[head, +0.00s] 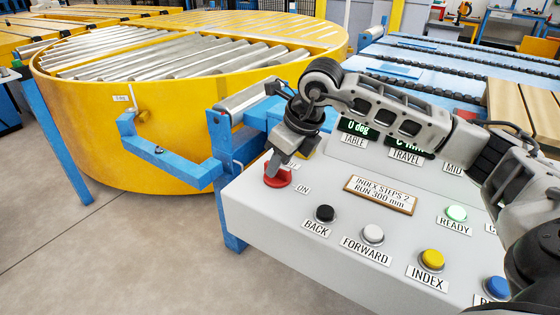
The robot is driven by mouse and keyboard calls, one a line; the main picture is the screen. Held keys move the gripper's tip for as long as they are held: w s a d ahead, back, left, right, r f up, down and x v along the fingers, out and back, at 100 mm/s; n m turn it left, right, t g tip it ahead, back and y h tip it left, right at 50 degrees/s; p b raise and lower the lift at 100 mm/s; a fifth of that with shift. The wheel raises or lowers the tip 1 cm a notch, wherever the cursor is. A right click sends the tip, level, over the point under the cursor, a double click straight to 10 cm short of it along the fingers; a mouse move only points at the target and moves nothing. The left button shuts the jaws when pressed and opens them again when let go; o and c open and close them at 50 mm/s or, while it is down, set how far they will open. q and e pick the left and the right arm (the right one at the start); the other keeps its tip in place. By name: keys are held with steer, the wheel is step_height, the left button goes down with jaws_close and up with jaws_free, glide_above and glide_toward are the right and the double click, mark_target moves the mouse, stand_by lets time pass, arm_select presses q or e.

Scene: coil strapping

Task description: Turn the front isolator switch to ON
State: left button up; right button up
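The red isolator switch (279,180) sits on the left part of the sloping grey control panel (262,222). An ON label (302,190) is at its right, and another label above it is mostly hidden, with only part of its lettering showing. My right gripper (273,166) reaches down over the switch, with its fingertips at the red knob and covering its top. The fingers overlap in this view, so I cannot tell whether they are closed on the knob or which way its handle points. My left gripper is not in view.
The panel has BACK (325,213), FORWARD (373,233) and INDEX (432,260) buttons, and a lit green READY lamp (456,213). A blue bracket (165,160) and the yellow round turntable (170,125) stand left of the panel.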

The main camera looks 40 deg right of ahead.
steer(key=v, duration=1.5)
steer(key=shift+p, duration=0.4)
steer(key=shift+s, duration=0.15)
